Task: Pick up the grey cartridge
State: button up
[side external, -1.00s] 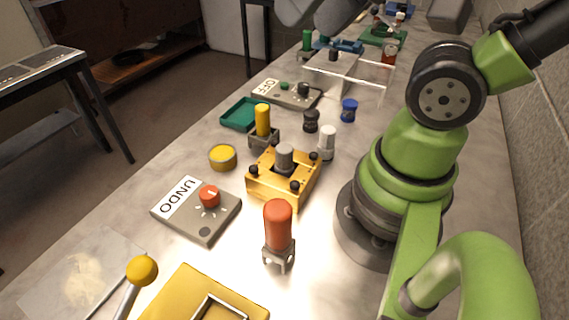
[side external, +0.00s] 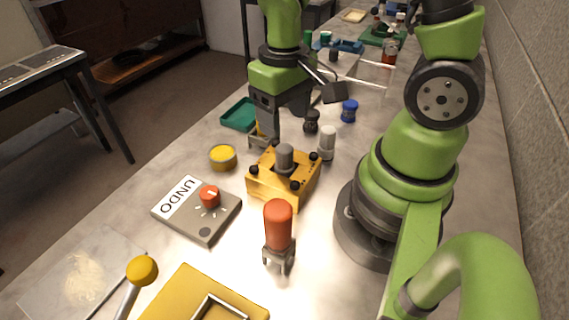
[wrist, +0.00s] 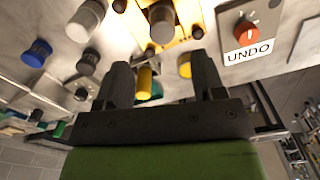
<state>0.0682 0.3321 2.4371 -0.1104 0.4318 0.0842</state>
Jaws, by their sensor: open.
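The grey cartridge (side external: 285,157) stands upright in a yellow block (side external: 262,187) with black knobs on the worktop. In the wrist view the grey cartridge (wrist: 162,30) shows at the top, beyond my fingertips. My gripper (side external: 280,128) is open and points down above the worktop, just behind the yellow block. It is apart from the cartridge. In the wrist view a yellow cylinder (wrist: 145,80) shows between the fingers of my gripper (wrist: 160,62). In the side view my gripper mostly hides that cylinder.
A red cartridge (side external: 278,225) stands in a grey holder in front. A white cartridge (side external: 327,143) stands right of the block. An UNDO panel (side external: 195,222) and a round yellow tin (side external: 222,157) are at left. A green tray (side external: 238,114) and a blue knob (side external: 349,110) are behind.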

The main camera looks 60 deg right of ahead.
aim_at(284, 148)
jog(key=shift+s+a+f, duration=0.1)
jog(key=shift+f, duration=2.15)
jog(key=shift+s+a+f, duration=0.1)
jog(key=shift+f, duration=2.1)
jog(key=c, duration=0.9)
